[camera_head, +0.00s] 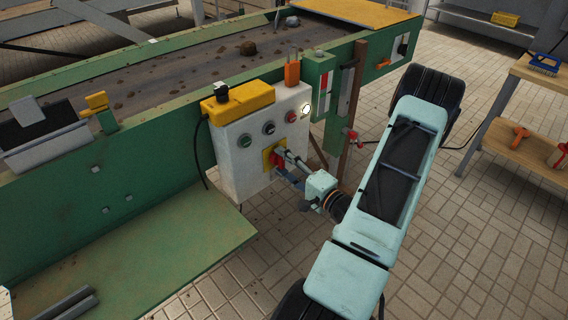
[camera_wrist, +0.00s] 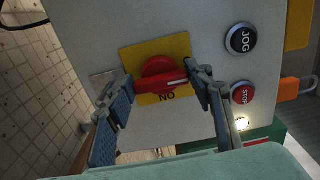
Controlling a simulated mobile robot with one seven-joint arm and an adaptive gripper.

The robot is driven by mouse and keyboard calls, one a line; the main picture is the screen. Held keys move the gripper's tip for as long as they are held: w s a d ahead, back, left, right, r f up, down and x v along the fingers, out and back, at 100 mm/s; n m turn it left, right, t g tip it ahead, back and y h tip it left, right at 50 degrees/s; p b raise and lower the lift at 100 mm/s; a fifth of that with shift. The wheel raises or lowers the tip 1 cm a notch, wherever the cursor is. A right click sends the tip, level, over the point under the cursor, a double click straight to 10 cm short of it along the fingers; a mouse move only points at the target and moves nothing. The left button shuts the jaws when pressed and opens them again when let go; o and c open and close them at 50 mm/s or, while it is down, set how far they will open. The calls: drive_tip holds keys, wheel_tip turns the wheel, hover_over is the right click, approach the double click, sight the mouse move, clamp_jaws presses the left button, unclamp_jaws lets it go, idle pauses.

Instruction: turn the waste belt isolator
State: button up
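The isolator is a red rotary knob (camera_wrist: 160,74) on a yellow plate (camera_wrist: 177,48), on the front of a pale control box (camera_head: 238,155). Its white mark points right in the wrist view, and letters reading "NO" or "ON" stand below it. In the head view the red knob (camera_head: 278,157) is partly hidden by my fingers. My gripper (camera_wrist: 163,82) is open, with one blue-padded finger on each side of the knob. The left finger is apart from it; the right finger is very close to its edge, and I cannot tell whether they touch.
A JOG button (camera_wrist: 240,40) and a red STOP button (camera_wrist: 243,93) sit beside the plate. An orange padlock (camera_head: 292,73) hangs by the box's upper right corner. The green conveyor (camera_head: 150,160) runs behind. A wooden workbench (camera_head: 530,120) stands at right; tiled floor lies between.

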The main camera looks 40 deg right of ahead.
drive_tip(key=o, duration=0.4)
drive_tip(key=shift+c, duration=0.2)
